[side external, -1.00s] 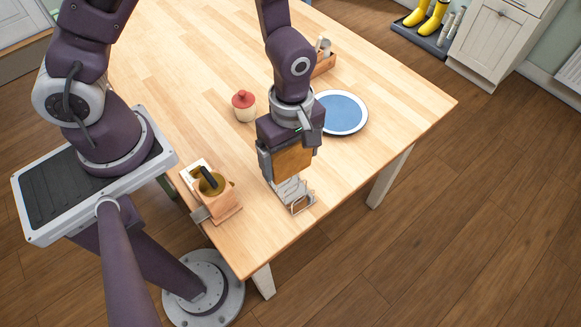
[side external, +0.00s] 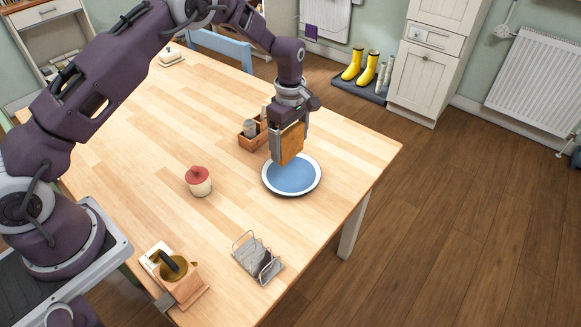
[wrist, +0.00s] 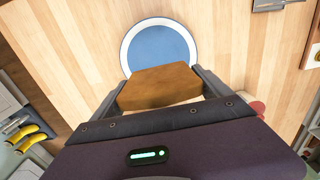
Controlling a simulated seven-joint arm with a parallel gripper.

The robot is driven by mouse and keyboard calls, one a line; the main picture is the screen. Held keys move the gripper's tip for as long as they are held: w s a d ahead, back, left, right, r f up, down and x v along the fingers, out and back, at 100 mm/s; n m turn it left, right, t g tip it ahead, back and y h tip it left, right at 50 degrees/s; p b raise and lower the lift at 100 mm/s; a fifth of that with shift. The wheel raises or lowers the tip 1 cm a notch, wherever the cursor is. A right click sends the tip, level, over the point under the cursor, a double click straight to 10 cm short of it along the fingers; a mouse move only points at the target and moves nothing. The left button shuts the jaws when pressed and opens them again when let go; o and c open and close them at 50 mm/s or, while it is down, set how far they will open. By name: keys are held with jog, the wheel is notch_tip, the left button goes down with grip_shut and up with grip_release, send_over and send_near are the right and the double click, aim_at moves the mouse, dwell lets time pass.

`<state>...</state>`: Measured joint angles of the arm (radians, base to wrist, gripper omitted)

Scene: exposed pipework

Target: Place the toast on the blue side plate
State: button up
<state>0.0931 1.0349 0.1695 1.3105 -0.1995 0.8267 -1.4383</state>
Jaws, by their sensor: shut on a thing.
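The toast (side external: 291,143) is a brown slice held upright between the fingers of my gripper (side external: 288,150). In the wrist view the toast (wrist: 158,87) spans the gap between both fingers. The blue side plate (side external: 293,178) has a white rim with a dark edge and lies flat on the table. The toast hangs above the far part of the plate in the side view, and a gap seems to remain beneath it. In the wrist view the plate (wrist: 158,47) shows beyond the toast, its near part hidden.
A metal toast rack (side external: 258,258) stands near the table's front edge. A wooden caddy (side external: 252,133) with shakers is close behind the plate. The table right of the plate is clear.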

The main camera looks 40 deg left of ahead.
aim_at(290, 127)
notch_tip(290, 127, down, 7)
jog(key=shift+f, duration=0.1)
jog(key=o, duration=0.6)
jog(key=shift+f, duration=0.1)
jog(key=shift+c, duration=0.2)
notch_tip(290, 127, up, 12)
jog(key=shift+r, duration=0.25)
jog(key=s+r+m+t, duration=0.2)
jog(key=s+r+m, duration=0.3)
jog(key=s+r, duration=0.45)
jog(key=s+r+m+t, duration=0.1)
jog(key=s+r+m, duration=0.4)
jog(key=r, duration=0.8)
jog(key=s+m+t, duration=0.2)
jog(key=s+m, duration=0.6)
jog(key=s, duration=1.2)
jog(key=shift+s+a+t, duration=0.15)
jog(key=shift+s+t, duration=0.25)
jog(key=shift+f, duration=0.1)
